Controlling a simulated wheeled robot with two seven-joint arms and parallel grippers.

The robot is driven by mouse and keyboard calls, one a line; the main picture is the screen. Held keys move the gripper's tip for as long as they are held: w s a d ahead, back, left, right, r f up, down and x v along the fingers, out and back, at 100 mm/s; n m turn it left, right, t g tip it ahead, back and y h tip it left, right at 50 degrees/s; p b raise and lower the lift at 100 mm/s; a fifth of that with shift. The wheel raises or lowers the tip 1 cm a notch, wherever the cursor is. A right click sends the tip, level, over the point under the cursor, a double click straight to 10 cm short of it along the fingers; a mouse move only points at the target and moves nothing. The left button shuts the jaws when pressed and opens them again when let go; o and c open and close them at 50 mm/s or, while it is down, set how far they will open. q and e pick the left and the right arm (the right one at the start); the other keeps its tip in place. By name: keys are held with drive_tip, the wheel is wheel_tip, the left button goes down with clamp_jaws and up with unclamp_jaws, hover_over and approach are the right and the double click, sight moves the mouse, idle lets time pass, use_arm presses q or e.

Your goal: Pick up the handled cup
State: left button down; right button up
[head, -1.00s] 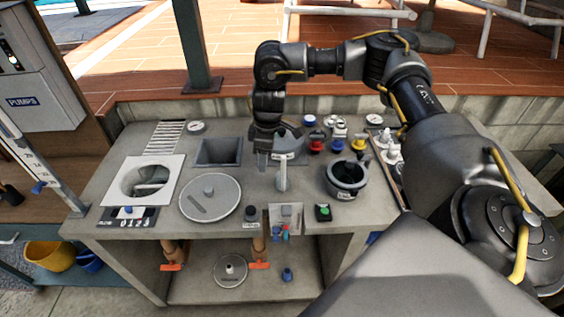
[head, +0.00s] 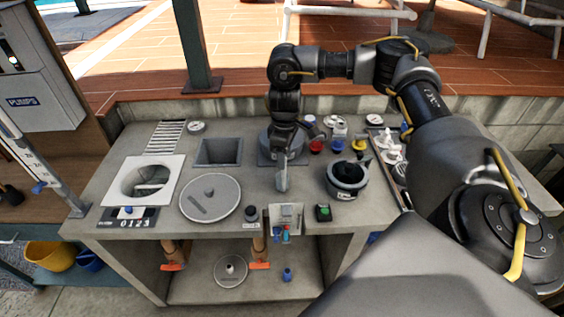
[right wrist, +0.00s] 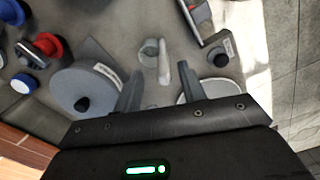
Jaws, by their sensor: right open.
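A small light-grey cup with a pale upright handle (head: 282,181) stands on the concrete counter (head: 150,225), near its middle. In the right wrist view the cup (right wrist: 149,48) and its pale handle lie between and just beyond my two fingertips. My right gripper (head: 287,158) reaches down over the cup from behind and partly hides it in the head view. In the right wrist view the right gripper (right wrist: 158,78) is open, with a finger on each side and nothing clamped. My left gripper is not in view.
A round lid (head: 210,199) lies left of the cup, and a dark pot (head: 346,178) stands to its right. A black knob (head: 251,212), a small box (head: 286,216) and a green button (head: 323,212) sit in front. Coloured valves (head: 337,146) stand behind.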

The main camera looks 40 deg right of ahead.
drive_tip(key=shift+s+a+f, duration=0.1)
drive_tip(key=shift+a+f, duration=0.05)
drive_tip(key=shift+f, duration=0.35)
drive_tip(key=shift+a+f+p, duration=0.1)
drive_tip(key=shift+f+p, duration=0.5)
drive_tip(key=shift+f, duration=1.45)
clamp_jaws()
